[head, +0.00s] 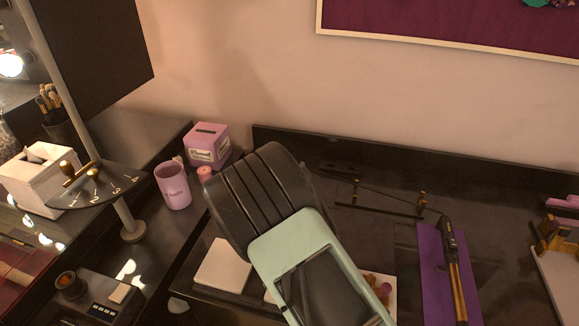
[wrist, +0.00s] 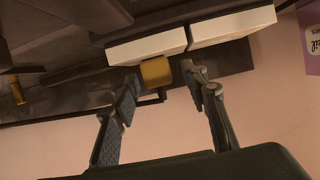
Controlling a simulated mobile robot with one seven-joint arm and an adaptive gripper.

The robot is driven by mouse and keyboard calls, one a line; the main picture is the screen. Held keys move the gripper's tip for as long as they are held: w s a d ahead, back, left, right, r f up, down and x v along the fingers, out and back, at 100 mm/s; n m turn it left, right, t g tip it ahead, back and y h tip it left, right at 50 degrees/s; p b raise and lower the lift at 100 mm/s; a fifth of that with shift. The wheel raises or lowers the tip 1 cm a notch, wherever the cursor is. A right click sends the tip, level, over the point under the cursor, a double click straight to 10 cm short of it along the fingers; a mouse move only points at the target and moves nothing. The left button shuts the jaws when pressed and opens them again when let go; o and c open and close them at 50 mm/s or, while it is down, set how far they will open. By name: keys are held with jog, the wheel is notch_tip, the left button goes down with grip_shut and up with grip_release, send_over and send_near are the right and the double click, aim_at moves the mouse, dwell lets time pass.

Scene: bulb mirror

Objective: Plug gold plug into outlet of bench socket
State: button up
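In the wrist view a gold block (wrist: 157,72), which looks like the gold plug, shows between the tips of my gripper (wrist: 162,78). The two fingers stand well apart, one on each side of the block. A small gap shows at the right fingertip; I cannot tell whether the left fingertip touches it. A thin dark bar lies just behind the block. In the head view my arm hides the gripper and this block. I cannot clearly make out the bench socket or its outlet in either view.
White boxes (wrist: 232,26) lie close beside the block. A pink cup (head: 173,186) and pink box (head: 207,146) stand left of my arm. A curling iron (head: 455,265) lies on a purple mat (head: 433,265) at right. A dark rack (head: 378,202) stands behind.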

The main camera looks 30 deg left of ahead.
jog(key=v, duration=1.2)
dwell(0.4)
